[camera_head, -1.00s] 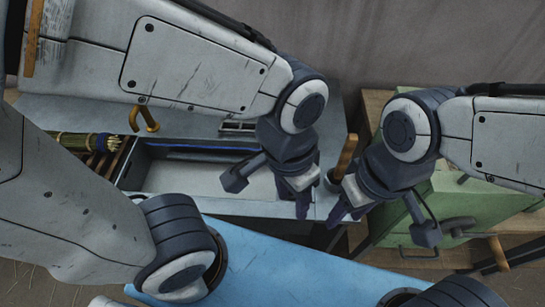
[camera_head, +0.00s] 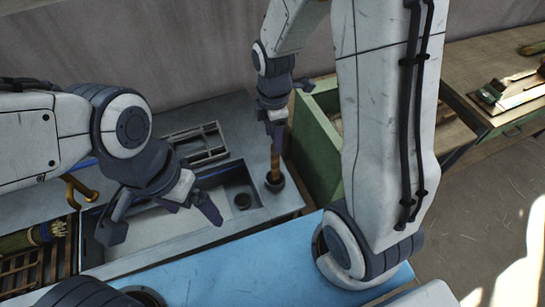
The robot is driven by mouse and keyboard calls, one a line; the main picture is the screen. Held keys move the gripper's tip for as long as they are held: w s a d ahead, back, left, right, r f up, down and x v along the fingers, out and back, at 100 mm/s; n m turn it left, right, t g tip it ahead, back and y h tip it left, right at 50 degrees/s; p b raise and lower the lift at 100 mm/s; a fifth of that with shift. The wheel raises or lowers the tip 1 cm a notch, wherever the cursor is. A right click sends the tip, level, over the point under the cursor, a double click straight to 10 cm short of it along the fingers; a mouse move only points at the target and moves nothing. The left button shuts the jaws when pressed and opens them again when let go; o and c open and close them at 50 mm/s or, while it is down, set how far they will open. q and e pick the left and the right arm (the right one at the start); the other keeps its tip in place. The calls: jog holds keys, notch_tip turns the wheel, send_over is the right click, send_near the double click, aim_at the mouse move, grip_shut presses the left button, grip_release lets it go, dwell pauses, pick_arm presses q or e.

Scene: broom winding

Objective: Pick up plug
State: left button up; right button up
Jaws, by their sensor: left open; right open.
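A brown wooden peg (camera_head: 275,160) stands upright in a dark round base (camera_head: 274,182), on the right end of the grey metal unit. It looks like the plug, but I cannot be sure. My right gripper (camera_head: 273,124) is open, pointing down at the peg's top; its fingers overlap the top in the picture, and I cannot tell whether they touch it. My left gripper (camera_head: 203,204) is open and empty over the sunken basin, left of the peg.
The grey unit (camera_head: 228,112) has a recessed basin (camera_head: 150,228) and a brass hook (camera_head: 78,190). A bundle of bristles (camera_head: 35,236) lies at left. A green box (camera_head: 316,150) stands right of the peg. A blue surface (camera_head: 235,262) is in front. A wooden bench (camera_head: 465,62) is at far right.

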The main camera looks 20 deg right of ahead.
aim_at(275, 157)
jog(key=shift+n, duration=0.4)
jog(key=f, duration=0.1)
jog(key=d+f, duration=0.1)
jog(key=f, duration=0.1)
jog(key=f+p, duration=0.1)
jog(key=f, duration=0.1)
jog(key=shift+w+d+f, duration=0.15)
jog(key=shift+w+f, duration=0.05)
jog(key=shift+w, duration=0.15)
jog(key=f, duration=0.1)
jog(key=f+p, duration=0.1)
jog(key=f, duration=0.2)
jog(key=shift+s+a+f+p, duration=0.15)
jog(key=shift+a+f+p, duration=0.1)
jog(key=shift+f+p, duration=0.15)
jog(key=shift+f, duration=0.3)
grip_shut()
